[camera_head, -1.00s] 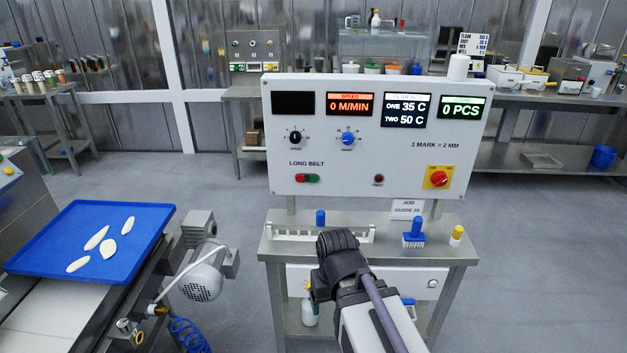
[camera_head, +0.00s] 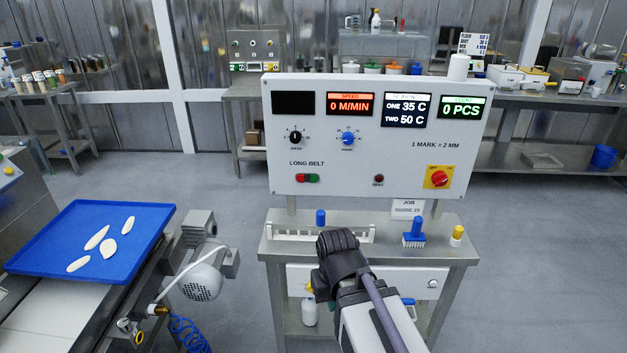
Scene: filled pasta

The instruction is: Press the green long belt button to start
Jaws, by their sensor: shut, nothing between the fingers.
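The long belt buttons sit side by side under the LONG BELT label on the white control panel (camera_head: 380,160). The green button (camera_head: 314,178) is on the right, touching or very near the red button (camera_head: 300,178). The speed display (camera_head: 350,104) reads 0 M/MIN. My gripper (camera_head: 338,245) shows as the dark end of my arm, low in front of the panel stand. It is below and a little right of the green button, clearly apart from it in the picture. It is shut and empty; its fingertips cannot be made out.
A steel stand (camera_head: 445,248) below the panel holds a white rack (camera_head: 290,234), a blue brush (camera_head: 415,232) and a yellow-capped bottle (camera_head: 456,236). A red knob (camera_head: 438,178) is at the panel's lower right. At left, a blue tray (camera_head: 135,225) holds several pasta pieces.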

